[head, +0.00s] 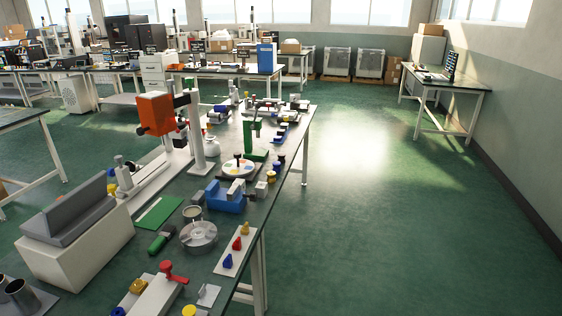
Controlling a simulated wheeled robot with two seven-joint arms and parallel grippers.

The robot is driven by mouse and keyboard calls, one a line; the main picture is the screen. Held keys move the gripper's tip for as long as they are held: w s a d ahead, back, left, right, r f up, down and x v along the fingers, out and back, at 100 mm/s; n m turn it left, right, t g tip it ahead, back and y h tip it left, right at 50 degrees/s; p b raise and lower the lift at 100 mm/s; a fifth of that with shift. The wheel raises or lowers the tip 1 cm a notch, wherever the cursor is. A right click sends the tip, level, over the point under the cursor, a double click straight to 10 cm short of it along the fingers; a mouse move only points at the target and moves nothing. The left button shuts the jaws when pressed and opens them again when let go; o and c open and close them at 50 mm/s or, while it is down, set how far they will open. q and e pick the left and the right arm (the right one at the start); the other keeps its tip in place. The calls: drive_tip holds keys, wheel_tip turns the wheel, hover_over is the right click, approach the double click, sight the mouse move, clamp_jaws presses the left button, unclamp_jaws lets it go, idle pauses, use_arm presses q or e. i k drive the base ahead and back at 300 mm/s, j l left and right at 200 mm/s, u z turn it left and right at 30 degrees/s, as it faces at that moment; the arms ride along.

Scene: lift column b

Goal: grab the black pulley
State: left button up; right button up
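I cannot pick out a black pulley with certainty. The long workbench (226,185) running away from me carries many small parts, and several dark ones are too small to name. A round silver disc (198,234) lies flat near the bench's front. A shallow round tin-like part (192,213) sits just behind it. A white round plate with coloured patches (241,169) lies farther back, with a small dark knob standing on it. Neither of my grippers is in view.
A grey block on a white box (78,250) stands at the front left. A blue vise (226,197), a green stand (252,140) and an orange-headed column machine (157,113) rise from the bench. Open green floor (400,230) lies to the right, with another table (448,83) by the wall.

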sight(281, 156)
drive_tip(key=i+u, duration=0.15)
drive_tip(key=u, duration=0.2)
drive_tip(key=i+l+u, duration=0.1)
drive_tip(key=u, duration=0.2)
drive_tip(key=i+l+u, duration=0.15)
drive_tip(key=i+l, duration=0.2)
drive_tip(key=i+l+u, duration=0.15)
drive_tip(key=i+l, duration=0.15)
drive_tip(key=i+l+u, duration=0.1)
drive_tip(key=i+l, duration=0.15)
drive_tip(key=l, duration=0.25)
drive_tip(key=i+l+u, duration=0.15)
drive_tip(key=i+l, duration=0.15)
drive_tip(key=l, duration=0.1)
